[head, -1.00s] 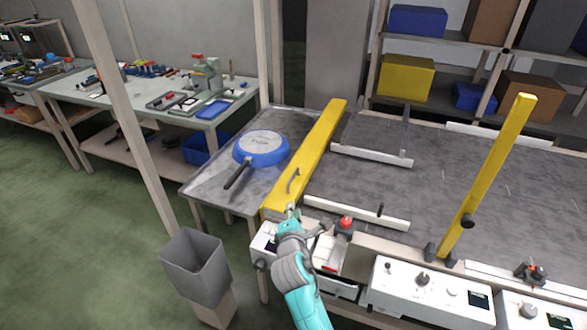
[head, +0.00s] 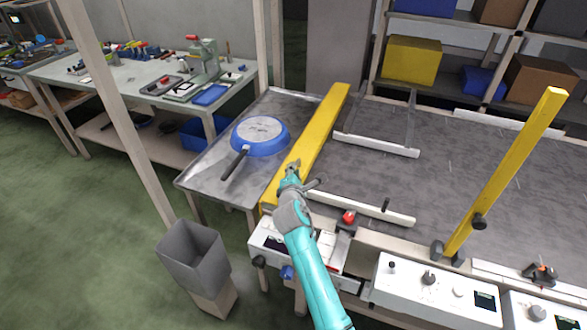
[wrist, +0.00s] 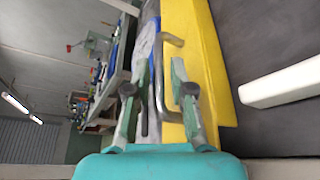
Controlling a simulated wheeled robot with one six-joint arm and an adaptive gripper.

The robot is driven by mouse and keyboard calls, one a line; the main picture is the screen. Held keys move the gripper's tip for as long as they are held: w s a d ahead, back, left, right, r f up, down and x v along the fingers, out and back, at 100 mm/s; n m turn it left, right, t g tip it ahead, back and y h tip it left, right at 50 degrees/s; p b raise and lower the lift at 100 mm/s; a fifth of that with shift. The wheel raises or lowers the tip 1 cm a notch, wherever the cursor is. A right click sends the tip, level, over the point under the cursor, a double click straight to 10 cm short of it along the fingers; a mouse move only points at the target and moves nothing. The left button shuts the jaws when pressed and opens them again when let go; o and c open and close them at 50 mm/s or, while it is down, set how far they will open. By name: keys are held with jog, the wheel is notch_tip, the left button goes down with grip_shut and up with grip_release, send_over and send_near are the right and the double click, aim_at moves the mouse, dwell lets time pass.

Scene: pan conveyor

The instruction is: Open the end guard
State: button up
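The end guard is a long yellow beam (head: 326,115) lying down between the pan table and the dark conveyor bed. It fills the middle right of the wrist view (wrist: 207,75). A grey bent-bar handle (wrist: 158,84) stands out from its face; in the head view my gripper mostly hides it. My gripper (head: 293,167) is at the handle. In the wrist view its two fingers (wrist: 159,66) are apart, and the handle's bar appears between them. I cannot tell whether either finger touches it.
A blue pan (head: 260,137) lies on the metal table (head: 205,178) left of the guard. White rails (head: 376,146) cross the conveyor (head: 450,150). Another yellow bar (head: 515,160) stands tilted up at the right. Control boxes (head: 428,284) line the front; a grey bin (head: 192,255) stands lower left.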

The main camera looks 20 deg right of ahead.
jog(key=shift+x, duration=1.05)
grip_shut()
